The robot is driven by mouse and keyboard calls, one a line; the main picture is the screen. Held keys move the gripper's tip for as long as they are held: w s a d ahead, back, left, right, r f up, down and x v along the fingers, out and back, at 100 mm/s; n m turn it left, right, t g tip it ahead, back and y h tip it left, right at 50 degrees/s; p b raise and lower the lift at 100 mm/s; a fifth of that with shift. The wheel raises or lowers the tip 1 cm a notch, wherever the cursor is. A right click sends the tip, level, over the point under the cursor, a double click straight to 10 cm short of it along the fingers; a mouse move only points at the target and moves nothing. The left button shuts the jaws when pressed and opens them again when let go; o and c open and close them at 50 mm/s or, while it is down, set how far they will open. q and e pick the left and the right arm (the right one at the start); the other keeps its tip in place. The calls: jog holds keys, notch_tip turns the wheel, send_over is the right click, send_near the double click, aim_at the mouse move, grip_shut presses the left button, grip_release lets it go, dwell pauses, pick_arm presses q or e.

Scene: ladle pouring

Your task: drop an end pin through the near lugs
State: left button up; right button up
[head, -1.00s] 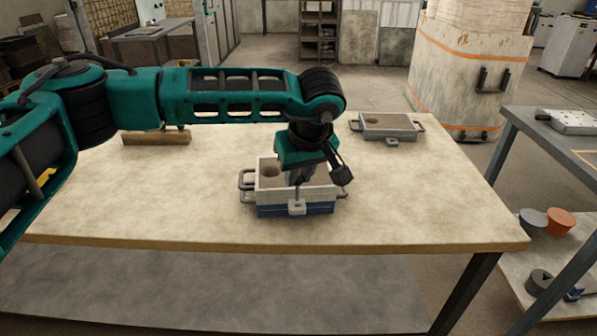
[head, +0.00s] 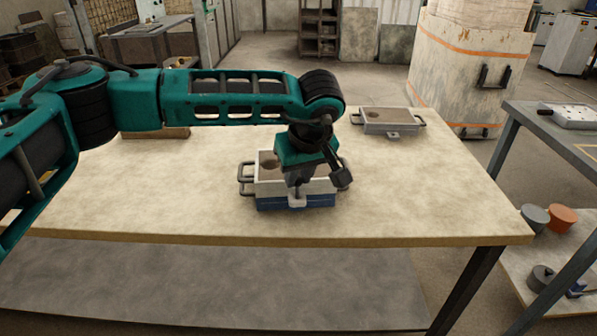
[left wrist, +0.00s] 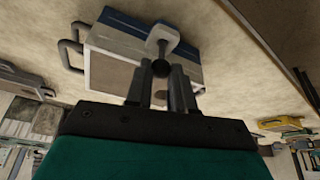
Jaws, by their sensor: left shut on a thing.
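A two-part flask stands on the table, with a pale upper half (head: 325,187) and a blue lower half (head: 322,202). Its near lug (head: 297,201) sticks out at the middle of the front wall, and it also shows in the left wrist view (left wrist: 163,36). My left gripper (head: 296,183) points down just above this lug. It is shut on the end pin (left wrist: 161,68), whose dark round end shows between the fingers, beside the lug. The pin's lower part is hidden, so I cannot tell whether it is in the lug hole. My right gripper is out of view.
A second, shallower flask half (head: 388,128) with handles sits at the table's back right. A wooden block (head: 157,133) lies at back left, partly behind my arm. The table (head: 420,205) is clear to the flask's right and left. A side bench (head: 560,140) stands at right.

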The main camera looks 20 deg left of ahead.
pick_arm(q)
jog(key=shift+f+b, duration=0.35)
jog(key=shift+f, duration=0.3)
jog(key=o, duration=1.3)
jog(key=shift+r, duration=0.15)
jog(key=shift+d+r+p, duration=0.1)
jog(key=shift+r+p, duration=1.95)
jog(key=shift+r, duration=0.95)
